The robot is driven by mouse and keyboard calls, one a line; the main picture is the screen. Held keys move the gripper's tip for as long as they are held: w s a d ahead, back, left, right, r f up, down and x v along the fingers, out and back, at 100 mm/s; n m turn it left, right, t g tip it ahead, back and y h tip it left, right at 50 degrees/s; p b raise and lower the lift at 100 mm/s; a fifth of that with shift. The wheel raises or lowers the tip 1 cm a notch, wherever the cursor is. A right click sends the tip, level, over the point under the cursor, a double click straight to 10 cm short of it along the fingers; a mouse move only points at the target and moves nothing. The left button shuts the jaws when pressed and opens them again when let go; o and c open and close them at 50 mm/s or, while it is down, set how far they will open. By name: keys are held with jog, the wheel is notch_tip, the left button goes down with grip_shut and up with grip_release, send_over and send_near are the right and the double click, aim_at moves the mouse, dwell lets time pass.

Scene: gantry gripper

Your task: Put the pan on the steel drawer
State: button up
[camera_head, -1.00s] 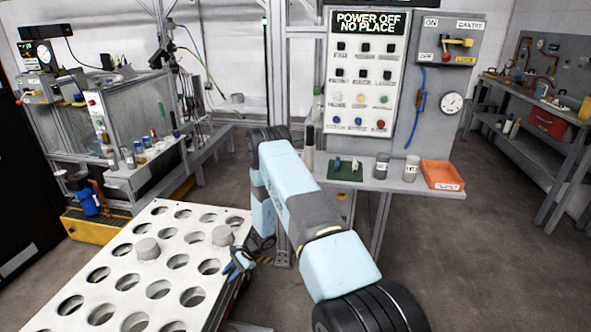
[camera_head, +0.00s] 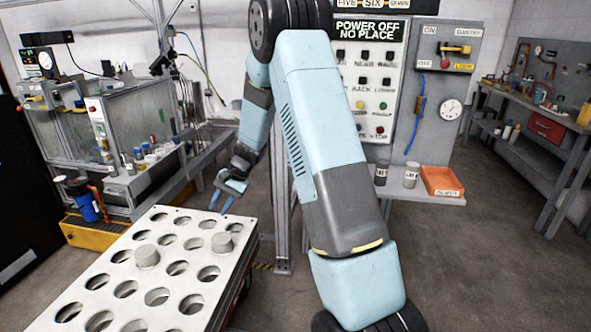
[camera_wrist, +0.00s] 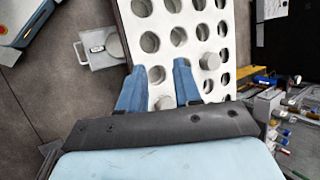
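My gripper (camera_head: 221,207) hangs above the far edge of the perforated white plate (camera_head: 150,224) in the head view. In the wrist view its two blue fingers (camera_wrist: 159,68) are spread apart over that plate, with nothing between them. Beside the plate in the wrist view is a flat grey square piece (camera_wrist: 98,60) with a small round-ended fitting on it. I cannot tell whether this is the steel drawer or the pan. Nothing in the head view is clearly a pan or a steel drawer. My arm hides part of the middle.
Grey cylinders (camera_head: 147,256) sit on the perforated plate. An orange bin (camera_head: 441,181) and a dark jar (camera_head: 381,173) stand on the shelf under the control panel (camera_head: 368,100). A blue-topped filter housing (camera_head: 85,203) stands left of the plate. Open floor lies at right.

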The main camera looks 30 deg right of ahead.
jog(key=s+d+r+n+t+h, duration=0.1)
jog(key=s+r+n, duration=0.1)
jog(key=s+r, duration=0.65)
jog(key=s+d+r+n+t+h, duration=0.1)
jog(key=s+r+n+h, duration=0.1)
jog(key=s+r, duration=0.65)
jog(key=s+d+r+n+t+h, duration=0.1)
jog(key=s+d+r+h, duration=0.1)
jog(key=s+r, duration=0.3)
jog(key=s+d+r+n+t+h, duration=0.1)
jog(key=s+d+r, duration=0.3)
jog(key=s, duration=0.9)
jog(key=shift+s+r+n+t+h, duration=0.4)
jog(key=shift+r+n+t, duration=0.1)
jog(key=shift+r+t, duration=0.2)
